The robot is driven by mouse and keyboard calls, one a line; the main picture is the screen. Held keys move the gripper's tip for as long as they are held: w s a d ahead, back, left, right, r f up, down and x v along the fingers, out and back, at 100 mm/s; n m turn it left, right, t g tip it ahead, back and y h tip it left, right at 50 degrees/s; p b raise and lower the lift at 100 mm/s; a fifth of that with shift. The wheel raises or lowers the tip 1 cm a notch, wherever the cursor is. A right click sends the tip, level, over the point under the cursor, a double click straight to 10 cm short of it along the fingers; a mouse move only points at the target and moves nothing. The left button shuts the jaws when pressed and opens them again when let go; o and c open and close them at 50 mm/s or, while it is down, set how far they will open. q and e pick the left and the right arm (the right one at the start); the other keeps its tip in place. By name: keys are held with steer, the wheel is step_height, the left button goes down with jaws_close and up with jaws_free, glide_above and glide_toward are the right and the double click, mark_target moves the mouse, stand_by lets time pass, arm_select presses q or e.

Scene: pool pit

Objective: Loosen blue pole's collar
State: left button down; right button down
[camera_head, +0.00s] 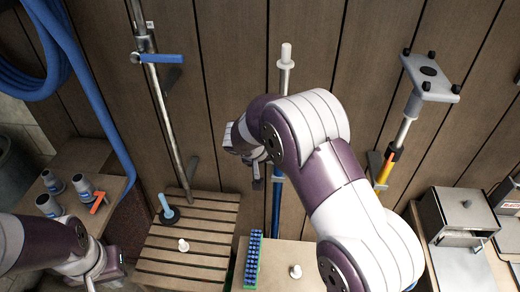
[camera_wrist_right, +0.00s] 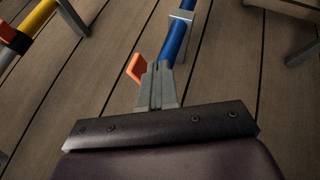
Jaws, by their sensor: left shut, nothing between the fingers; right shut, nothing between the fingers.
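The blue pole (camera_head: 276,205) stands against the wood wall in the head view, with a pale upper tube and a white tip (camera_head: 286,55). My right arm hides its middle. In the right wrist view the blue pole (camera_wrist_right: 176,42) runs up from behind the fingertips of my right gripper (camera_wrist_right: 157,72). An orange lever (camera_wrist_right: 136,68) shows just left of these fingertips; the collar itself is mostly hidden, and I cannot tell whether they touch. My right gripper is shut and empty. My left gripper (camera_head: 101,270) is shut and empty at lower left.
A pole with a yellow section (camera_head: 386,168) and grey top plate (camera_head: 430,78) leans at right. A steel pole with a blue lever (camera_head: 160,58) stands left. A slatted bench (camera_head: 185,250), a green-edged brush (camera_head: 252,260) and a metal box (camera_head: 458,217) are below. A blue hose (camera_head: 95,95) hangs left.

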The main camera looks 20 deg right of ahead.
arm_select(q)
steer(key=shift+w+a+r+p, duration=0.15)
steer(key=shift+r+p, duration=0.15)
steer(key=shift+r, duration=0.25)
arm_select(e)
steer(key=shift+d, duration=0.75)
arm_select(q)
steer(key=f+b, duration=0.4)
steer(key=shift+a+f+b, duration=0.2)
steer(key=shift+f+b, duration=0.2)
arm_select(e)
steer(key=shift+s+d+n+t, duration=0.2)
steer(key=shift+d+n, duration=0.1)
steer(key=shift+d, duration=0.2)
steer(key=shift+s+d+n+t, duration=0.15)
steer(key=shift+d+n, duration=0.15)
steer(key=shift+d, duration=0.15)
arm_select(q)
steer(key=shift+f, duration=0.1)
arm_select(e)
steer(key=shift+a, duration=0.1)
